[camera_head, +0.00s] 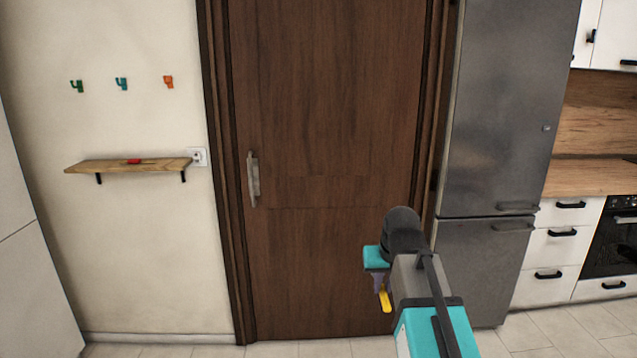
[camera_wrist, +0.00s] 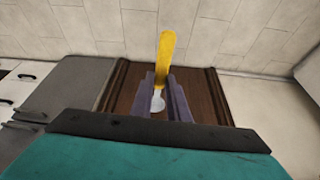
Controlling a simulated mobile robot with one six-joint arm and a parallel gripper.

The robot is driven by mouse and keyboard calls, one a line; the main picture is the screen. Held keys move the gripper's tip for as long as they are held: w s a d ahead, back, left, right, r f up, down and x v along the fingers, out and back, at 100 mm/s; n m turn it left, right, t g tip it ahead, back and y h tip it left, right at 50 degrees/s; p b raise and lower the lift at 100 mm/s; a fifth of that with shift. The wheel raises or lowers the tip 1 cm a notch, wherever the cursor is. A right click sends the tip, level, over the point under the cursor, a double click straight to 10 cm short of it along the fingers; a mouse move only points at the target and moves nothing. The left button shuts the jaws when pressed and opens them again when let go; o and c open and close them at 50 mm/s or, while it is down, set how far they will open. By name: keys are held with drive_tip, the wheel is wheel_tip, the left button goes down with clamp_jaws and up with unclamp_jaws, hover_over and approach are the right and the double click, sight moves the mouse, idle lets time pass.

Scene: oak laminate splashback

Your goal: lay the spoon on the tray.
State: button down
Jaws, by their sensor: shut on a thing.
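My gripper (camera_head: 378,282) is shut on the spoon and holds it in the air in front of the brown door. The spoon has a yellow handle (camera_head: 385,299) that points down below the fingers in the head view. In the wrist view the yellow spoon (camera_wrist: 166,58) sticks out past the purple-grey fingers (camera_wrist: 162,95), and its pale metal bowl end lies between them. I see no tray in either view.
A brown door (camera_head: 325,150) with a metal handle fills the middle. A wooden wall shelf (camera_head: 110,166) with a small red thing (camera_head: 134,161) is at left, under several coloured hooks. A steel fridge (camera_head: 500,110), white drawers (camera_head: 560,236) and an oven are at right. Tiled floor shows at the bottom.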

drive_tip(key=s+f, duration=0.5)
drive_tip(key=f, duration=0.1)
drive_tip(key=shift+f, duration=0.35)
drive_tip(key=shift+s+d, duration=0.1)
drive_tip(key=shift+d, duration=0.1)
idle(0.3)
